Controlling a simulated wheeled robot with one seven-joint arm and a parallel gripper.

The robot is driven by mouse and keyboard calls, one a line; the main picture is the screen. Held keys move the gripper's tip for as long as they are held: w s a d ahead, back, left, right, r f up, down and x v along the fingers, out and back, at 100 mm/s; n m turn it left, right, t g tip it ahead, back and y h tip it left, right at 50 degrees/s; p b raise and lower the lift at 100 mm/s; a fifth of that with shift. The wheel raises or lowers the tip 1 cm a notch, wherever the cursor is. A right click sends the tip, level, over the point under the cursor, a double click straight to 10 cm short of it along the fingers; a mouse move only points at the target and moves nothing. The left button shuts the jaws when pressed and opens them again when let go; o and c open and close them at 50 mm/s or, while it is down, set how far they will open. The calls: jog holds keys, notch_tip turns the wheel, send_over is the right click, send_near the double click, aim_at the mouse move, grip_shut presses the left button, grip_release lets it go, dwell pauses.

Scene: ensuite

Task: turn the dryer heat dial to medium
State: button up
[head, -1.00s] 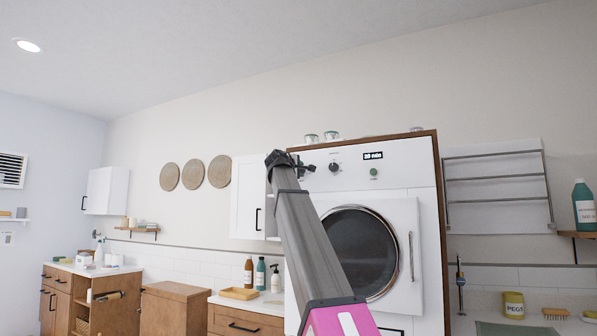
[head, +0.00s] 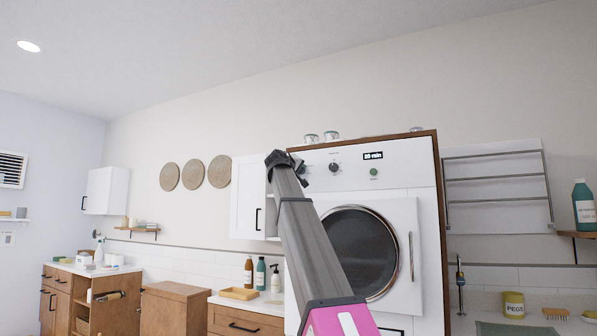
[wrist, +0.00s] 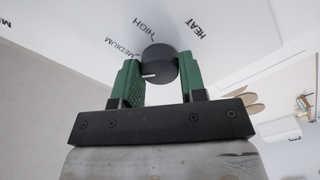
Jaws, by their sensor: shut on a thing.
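The black heat dial (wrist: 158,66) sits on the dryer's white panel in the wrist view, with a white pointer line on its face. The line points left in that view, a little below the word MEDIUM; HIGH and HEAT are printed farther round. My gripper (wrist: 157,80) is shut on the dial, one green finger on each side. In the head view my gripper (head: 302,171) is at the left end of the front panel of the dryer (head: 350,165) and hides this dial.
A second black knob (head: 334,168), a green button (head: 374,172) and a time display (head: 373,156) lie to the right on the panel. The round dryer door (head: 360,252) is below. A white cabinet (head: 246,197) stands close on the left.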

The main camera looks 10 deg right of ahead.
jog(key=shift+m, duration=2.2)
jog(key=o, duration=0.9)
jog(key=v, duration=1.1)
